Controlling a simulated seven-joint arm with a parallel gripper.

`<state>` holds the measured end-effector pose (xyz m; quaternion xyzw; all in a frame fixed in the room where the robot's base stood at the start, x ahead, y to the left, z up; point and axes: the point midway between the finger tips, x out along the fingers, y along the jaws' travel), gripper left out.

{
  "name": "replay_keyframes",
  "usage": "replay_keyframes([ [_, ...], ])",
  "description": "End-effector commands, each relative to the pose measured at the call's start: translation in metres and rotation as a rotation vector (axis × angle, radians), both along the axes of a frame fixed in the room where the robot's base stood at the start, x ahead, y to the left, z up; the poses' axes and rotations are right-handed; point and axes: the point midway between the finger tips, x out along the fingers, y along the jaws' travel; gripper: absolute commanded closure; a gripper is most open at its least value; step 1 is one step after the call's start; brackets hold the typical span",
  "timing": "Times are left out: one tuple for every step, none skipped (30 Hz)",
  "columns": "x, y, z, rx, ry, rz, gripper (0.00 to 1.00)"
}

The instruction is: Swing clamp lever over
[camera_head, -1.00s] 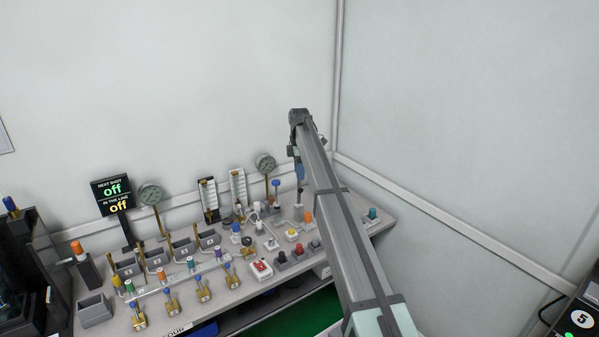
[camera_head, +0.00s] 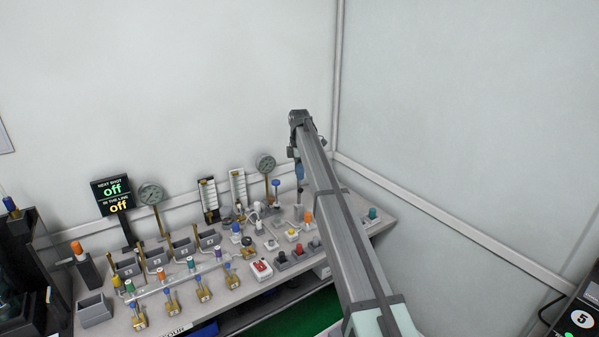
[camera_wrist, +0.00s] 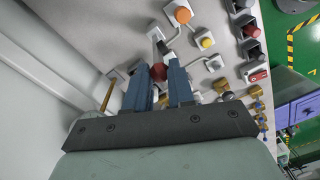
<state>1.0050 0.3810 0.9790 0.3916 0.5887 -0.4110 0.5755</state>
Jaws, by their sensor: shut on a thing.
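In the wrist view, my gripper (camera_wrist: 160,74) has its two blue fingers around a red ball-shaped knob (camera_wrist: 158,72). A grey metal bar (camera_wrist: 161,48) shows just beyond the knob, towards a pale base; this looks like the clamp lever, though its pivot is hard to make out. In the head view, my gripper (camera_head: 299,190) points down at the right part of the bench, and the knob between its fingers is too small to make out. My arm hides part of the bench there.
The grey bench (camera_head: 373,227) carries several close-set buttons, including an orange knob (camera_head: 308,217) and a green knob (camera_head: 372,213). A gauge (camera_head: 265,164) and a blue-topped post (camera_head: 276,184) stand left of my gripper. White walls rise behind the bench.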

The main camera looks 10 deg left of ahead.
Motion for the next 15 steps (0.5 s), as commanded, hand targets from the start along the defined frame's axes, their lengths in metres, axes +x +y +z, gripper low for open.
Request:
replay_keyframes([
  [0.0001,0.0000,0.0002,0.000,0.000,0.000,1.00],
  [0.0001,0.0000,0.0002,0.000,0.000,0.000,1.00],
  [0.0001,0.0000,0.0002,0.000,0.000,0.000,1.00],
  [0.0001,0.0000,0.0002,0.000,0.000,0.000,1.00],
  [0.0001,0.0000,0.0002,0.000,0.000,0.000,1.00],
  [0.0001,0.0000,0.0002,0.000,0.000,0.000,1.00],
  [0.0001,0.0001,0.0002,0.000,-0.001,0.000,1.00],
  [0.0000,0.0000,0.0002,0.001,-0.001,0.000,1.00],
  [-0.0003,-0.0002,0.0002,0.002,-0.002,0.000,1.00],
  [-0.0007,-0.0006,0.0001,0.003,-0.003,0.000,1.00],
  [-0.0013,-0.0010,0.0001,0.005,-0.005,0.000,1.00],
  [-0.0024,-0.0020,0.0000,0.010,-0.008,0.000,1.00],
  [-0.0034,-0.0028,-0.0001,0.013,-0.013,-0.001,1.00],
  [-0.0045,-0.0039,-0.0001,0.019,-0.019,-0.001,1.00],
  [-0.0063,-0.0054,-0.0003,0.029,-0.028,-0.002,1.00],
])
